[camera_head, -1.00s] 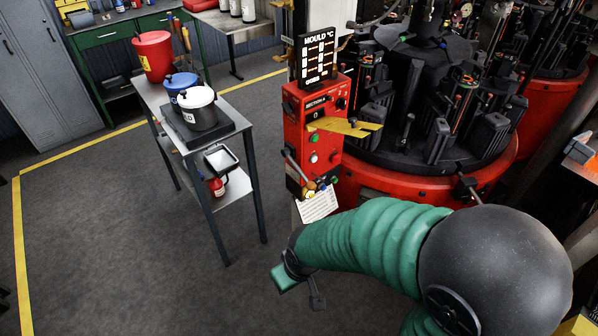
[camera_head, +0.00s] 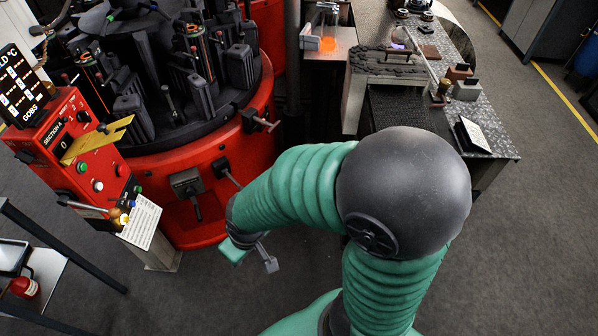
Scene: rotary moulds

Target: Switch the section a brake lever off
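The red control box labelled SECTION A (camera_head: 75,150) stands at the left, with buttons, a yellow plate across its front and a silver-handled lever (camera_head: 84,207) low on it. On the red machine base beside it, a grey plate carries a dark lever (camera_head: 194,205) that points down. Another small dark lever (camera_head: 228,174) sits to its right. I cannot tell from any label which is the brake lever. My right gripper (camera_head: 252,256) hangs in front of the base, right of these levers and apart from them. Its finger gap is unclear. My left gripper is out of view.
The rotary mould machine (camera_head: 222,170) fills the upper left, with a clamp handle (camera_head: 258,122) on its rim. A metal work table (camera_head: 487,132) stands at the right. A side table (camera_head: 52,270) is at lower left. Grey floor is free at lower right.

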